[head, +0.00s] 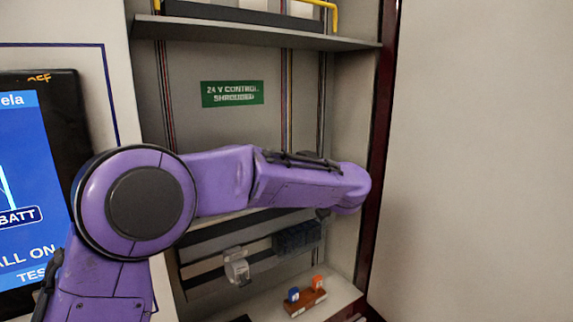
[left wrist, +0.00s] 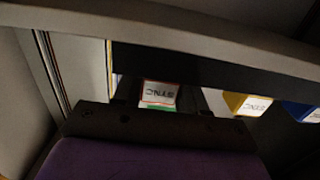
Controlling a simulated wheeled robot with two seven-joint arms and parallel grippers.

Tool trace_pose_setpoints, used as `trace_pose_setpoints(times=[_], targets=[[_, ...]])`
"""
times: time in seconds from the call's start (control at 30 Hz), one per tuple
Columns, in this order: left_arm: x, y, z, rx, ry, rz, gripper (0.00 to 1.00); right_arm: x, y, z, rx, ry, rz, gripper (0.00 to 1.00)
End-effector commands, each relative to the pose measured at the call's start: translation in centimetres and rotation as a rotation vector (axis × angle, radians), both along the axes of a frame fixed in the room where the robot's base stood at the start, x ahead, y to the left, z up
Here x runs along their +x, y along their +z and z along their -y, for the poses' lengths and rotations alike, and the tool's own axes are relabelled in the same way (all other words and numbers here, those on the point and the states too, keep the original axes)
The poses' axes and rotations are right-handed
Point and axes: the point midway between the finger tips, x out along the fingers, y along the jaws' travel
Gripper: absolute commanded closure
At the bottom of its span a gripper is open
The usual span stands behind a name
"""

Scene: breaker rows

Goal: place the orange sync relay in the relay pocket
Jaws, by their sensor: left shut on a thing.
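My left arm crosses the cabinet in the head view and hides its own gripper there. In the left wrist view my left gripper (left wrist: 160,98) is shut on a relay (left wrist: 160,92) with a white label that seems to read SYNC upside down. The label has a reddish edge with a green strip below it; the rest of its body is hidden. I cannot pick out the relay pocket for certain. In the head view a small orange block (head: 318,283) stands in a brown holder (head: 306,302) beside a blue block (head: 293,295). My right gripper is not in view.
A dark blue module row (head: 297,238) and a clear-covered part (head: 236,268) sit on the cabinet's lower rail. A shelf (head: 250,36) crosses above my arm. A yellow labelled block (left wrist: 246,104) and a blue one (left wrist: 301,112) are right of the gripper in the left wrist view.

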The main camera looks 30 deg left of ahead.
Motion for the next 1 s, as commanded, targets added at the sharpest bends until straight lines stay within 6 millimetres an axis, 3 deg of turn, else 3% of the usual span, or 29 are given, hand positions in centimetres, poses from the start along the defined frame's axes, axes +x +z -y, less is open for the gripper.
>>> trace_pose_setpoints(times=[0.07,0.1,0.13,0.17,0.47,0.53,0.8,1.0], targets=[[0.0,-0.2,0.0,0.000,0.000,-0.001,0.90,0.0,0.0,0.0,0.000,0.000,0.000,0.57],[0.0,-0.2,0.0,0.000,0.000,0.000,0.46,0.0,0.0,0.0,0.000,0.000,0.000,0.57],[0.0,-0.2,0.0,0.000,0.000,0.000,0.36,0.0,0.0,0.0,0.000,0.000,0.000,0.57],[0.0,-0.2,0.0,0.000,0.000,0.000,0.33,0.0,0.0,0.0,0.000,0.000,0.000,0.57],[0.0,0.1,0.0,0.000,0.000,0.001,0.33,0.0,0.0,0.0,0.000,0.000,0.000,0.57],[-0.3,-0.1,0.8,0.002,-0.002,0.002,0.33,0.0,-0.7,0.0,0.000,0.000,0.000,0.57],[-2.8,-0.1,6.9,0.005,-0.003,0.004,0.33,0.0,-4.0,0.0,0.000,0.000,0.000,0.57],[-4.2,0.4,10.3,0.002,-0.001,0.002,0.33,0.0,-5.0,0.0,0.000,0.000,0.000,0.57]])
